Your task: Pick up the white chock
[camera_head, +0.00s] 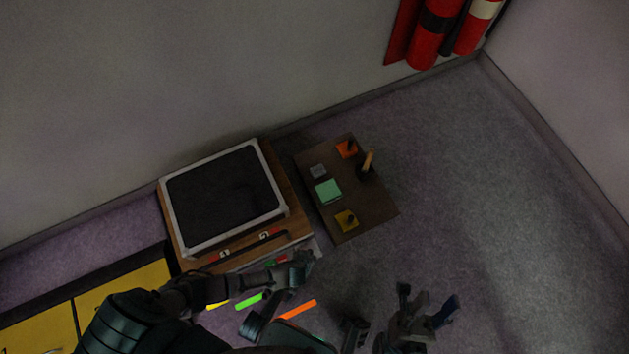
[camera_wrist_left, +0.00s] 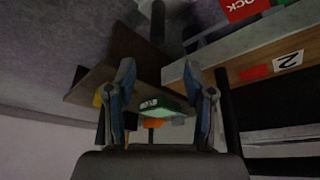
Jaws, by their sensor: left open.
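No clearly white chock shows. A small pale grey block (camera_head: 318,171), possibly the white chock in dim light, lies on the small brown table (camera_head: 373,210) beside a green block (camera_head: 328,190). My left gripper (camera_head: 300,262) is near the big wooden stand's front edge, below the small table in the head view. In the left wrist view, its fingers (camera_wrist_left: 160,72) are apart and empty, with the green block (camera_wrist_left: 165,106) framed beyond them. A greyish piece (camera_wrist_left: 178,121) shows there partly. My right gripper (camera_head: 426,308) is open and empty over the floor at lower right.
The small table also holds an orange block (camera_head: 346,149), a yellow block (camera_head: 346,220) and a dark cup with a wooden handle (camera_head: 367,164). A wooden stand with a framed black panel (camera_head: 225,195) stands to its left. Red cylinders (camera_head: 428,35) are by the wall. Floor at right is clear.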

